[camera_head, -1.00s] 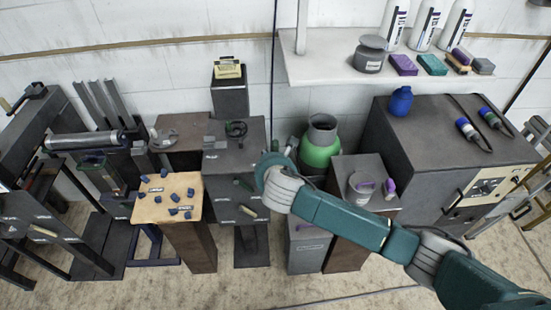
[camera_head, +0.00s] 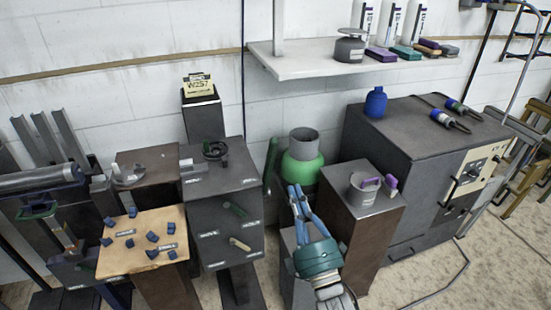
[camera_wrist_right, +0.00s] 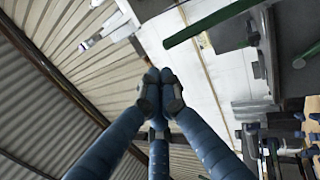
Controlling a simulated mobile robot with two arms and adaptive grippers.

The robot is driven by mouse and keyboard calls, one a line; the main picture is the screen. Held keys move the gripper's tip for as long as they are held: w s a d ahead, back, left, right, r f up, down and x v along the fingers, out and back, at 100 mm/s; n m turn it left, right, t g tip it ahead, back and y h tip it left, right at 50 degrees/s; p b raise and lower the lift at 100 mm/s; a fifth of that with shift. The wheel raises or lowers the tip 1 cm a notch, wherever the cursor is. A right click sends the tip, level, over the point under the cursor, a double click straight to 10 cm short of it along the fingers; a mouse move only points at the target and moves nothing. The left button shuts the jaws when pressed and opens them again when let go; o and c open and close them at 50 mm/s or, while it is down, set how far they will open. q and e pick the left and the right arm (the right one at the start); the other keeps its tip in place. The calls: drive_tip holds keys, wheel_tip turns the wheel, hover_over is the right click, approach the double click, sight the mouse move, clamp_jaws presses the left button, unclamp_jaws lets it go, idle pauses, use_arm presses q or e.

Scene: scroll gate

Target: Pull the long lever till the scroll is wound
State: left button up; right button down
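A long dark green bar (camera_head: 271,163), which looks like the long lever, stands nearly upright beside the right side of the grey cabinet (camera_head: 222,187). A long green bar (camera_wrist_right: 212,22) also shows at the top of the right wrist view, apart from the fingers. My right gripper (camera_head: 295,188) is right of and below the bar in the head view, in front of the green canister. Its blue fingers converge in the right wrist view (camera_wrist_right: 160,82), with the tips together and nothing between them. A grey roller (camera_head: 40,178), possibly the scroll, lies at the far left. My left gripper is out of view.
The green canister (camera_head: 301,160) and a brown pedestal (camera_head: 365,215) with a grey mug (camera_head: 363,190) stand close to my right gripper. The cabinet front has a short green handle (camera_head: 235,210) and a beige handle (camera_head: 240,244). A wooden-topped stand (camera_head: 120,265) holds several blue pieces.

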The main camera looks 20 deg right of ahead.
drive_tip(key=p+x, duration=0.3)
drive_tip(key=x, duration=0.9)
drive_tip(key=shift+w, duration=0.45)
drive_tip(key=shift+r, duration=0.15)
